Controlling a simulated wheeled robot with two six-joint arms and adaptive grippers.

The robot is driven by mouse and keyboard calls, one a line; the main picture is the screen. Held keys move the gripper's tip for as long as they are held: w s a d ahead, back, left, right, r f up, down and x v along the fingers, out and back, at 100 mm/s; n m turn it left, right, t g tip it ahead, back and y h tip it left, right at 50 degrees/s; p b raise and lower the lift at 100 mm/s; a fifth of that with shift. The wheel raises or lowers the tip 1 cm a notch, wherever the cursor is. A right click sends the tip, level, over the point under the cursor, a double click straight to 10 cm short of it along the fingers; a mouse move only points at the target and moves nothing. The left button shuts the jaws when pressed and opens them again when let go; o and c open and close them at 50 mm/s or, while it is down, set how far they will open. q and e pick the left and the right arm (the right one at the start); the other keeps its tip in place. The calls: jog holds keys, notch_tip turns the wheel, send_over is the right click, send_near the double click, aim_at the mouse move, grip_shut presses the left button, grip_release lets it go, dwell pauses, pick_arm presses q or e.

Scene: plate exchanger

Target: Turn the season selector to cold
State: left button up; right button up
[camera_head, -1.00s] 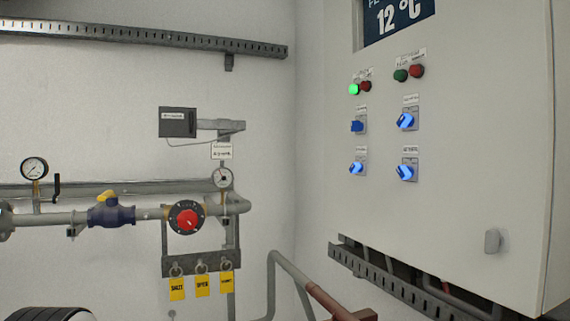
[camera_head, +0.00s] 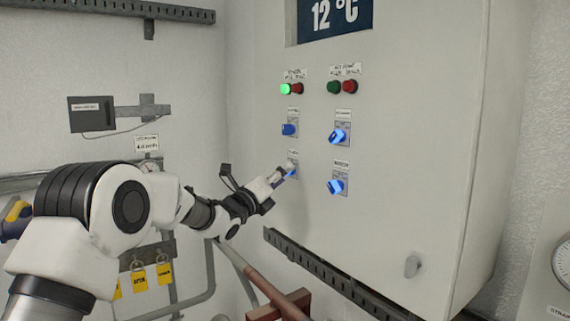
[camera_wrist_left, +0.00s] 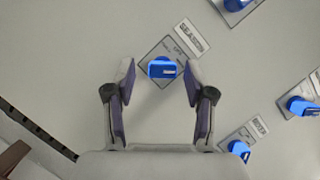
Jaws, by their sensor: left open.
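The season selector is a blue knob (camera_wrist_left: 162,68) on a grey square plate, with a label reading SEASON beside it, in the left wrist view. My left gripper (camera_wrist_left: 160,78) is open, its two fingers on either side of the knob with a gap to each. In the head view my left gripper (camera_head: 282,174) reaches the lower left selector (camera_head: 293,166) on the white cabinet and hides part of it. I cannot tell how far the fingertips are from the panel. My right gripper is not in view.
The cabinet (camera_head: 400,150) carries other blue selectors nearby: upper left (camera_head: 289,130), upper right (camera_head: 339,135) and lower right (camera_head: 336,187). Green and red lamps and a 12 °C display (camera_head: 335,15) are above. A perforated cable tray (camera_head: 330,280) runs below.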

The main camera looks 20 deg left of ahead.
pick_arm(q)
jog(key=shift+w+d+r, duration=0.25)
jog(key=shift+w+d, duration=0.05)
jog(key=shift+w, duration=0.15)
jog(key=shift+s, duration=0.1)
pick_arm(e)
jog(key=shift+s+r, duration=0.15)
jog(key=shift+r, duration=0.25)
pick_arm(q)
jog(key=shift+a, duration=0.1)
grip_shut()
